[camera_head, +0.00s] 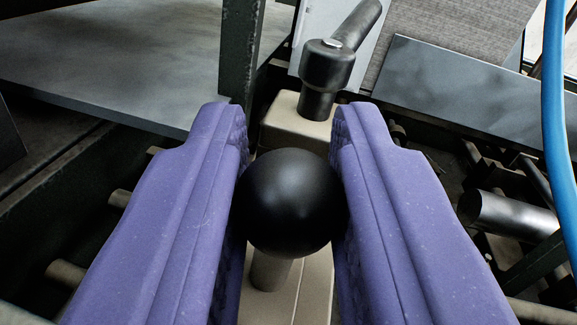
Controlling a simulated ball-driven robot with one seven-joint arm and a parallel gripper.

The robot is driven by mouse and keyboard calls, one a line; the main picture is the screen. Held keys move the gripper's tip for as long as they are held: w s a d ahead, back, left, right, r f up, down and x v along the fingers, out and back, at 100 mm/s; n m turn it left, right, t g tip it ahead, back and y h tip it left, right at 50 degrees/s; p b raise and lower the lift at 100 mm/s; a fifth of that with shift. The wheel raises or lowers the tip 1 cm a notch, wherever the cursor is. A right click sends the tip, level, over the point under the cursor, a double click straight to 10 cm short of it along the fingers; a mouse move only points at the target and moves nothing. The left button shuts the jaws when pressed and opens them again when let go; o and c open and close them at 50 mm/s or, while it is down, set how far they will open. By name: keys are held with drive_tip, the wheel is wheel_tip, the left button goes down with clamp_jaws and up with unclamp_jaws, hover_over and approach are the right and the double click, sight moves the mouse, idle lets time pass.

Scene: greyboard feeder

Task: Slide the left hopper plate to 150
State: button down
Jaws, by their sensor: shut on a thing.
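My gripper (290,190) has two purple padded fingers, and they are shut on a round black ball knob (290,203) in the middle of the view. The knob sits on a short beige post (270,270) above a beige block (292,130). A black clamp lever (328,72) stands on the far end of that block, beyond the fingertips. A light grey plate (310,25) rises behind the lever; I cannot tell whether it is the left hopper plate. No scale or number is readable.
A dark upright post (240,50) stands close behind the left finger. Grey flat panels lie at the upper left (120,70) and right (470,95). A blue hose (556,110) hangs at the right edge. Rollers and bars (510,215) fill the lower right.

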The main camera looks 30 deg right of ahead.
drive_tip(key=c, duration=0.9)
unclamp_jaws()
drive_tip(key=shift+c, duration=0.2)
drive_tip(key=p+v, duration=0.1)
drive_tip(key=v, duration=0.6)
drive_tip(key=shift+s+a+p, duration=0.2)
drive_tip(key=shift+s+p, duration=0.15)
drive_tip(key=shift+p, duration=0.05)
